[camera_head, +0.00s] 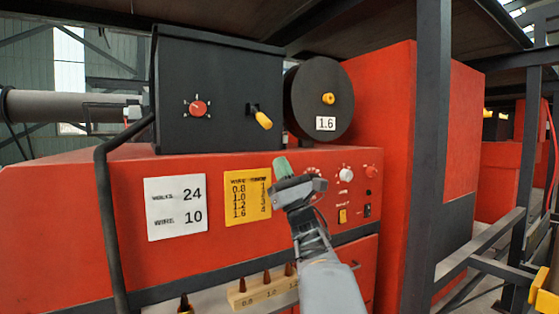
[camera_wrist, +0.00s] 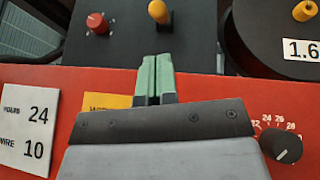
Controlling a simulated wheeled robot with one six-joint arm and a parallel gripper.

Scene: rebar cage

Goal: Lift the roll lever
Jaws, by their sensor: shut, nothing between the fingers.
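The roll lever, with a yellow handle (camera_head: 263,120), sticks out from the front of a black box and points down to the right. In the wrist view the yellow handle (camera_wrist: 158,12) is at the top, beyond my fingertips. My gripper (camera_head: 283,167) is below the black box, in front of the red machine face. Its green fingers (camera_wrist: 154,76) are together with nothing between them. They are below the lever and apart from it in the picture.
The black box (camera_head: 205,85) has a red dial (camera_head: 197,108). A black spool marked 1.6 (camera_head: 318,95) stands to its right. White and yellow cards (camera_head: 247,197), knobs (camera_head: 347,173) and a wooden block (camera_head: 262,290) are on the red machine. A dark post (camera_head: 432,150) stands to the right.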

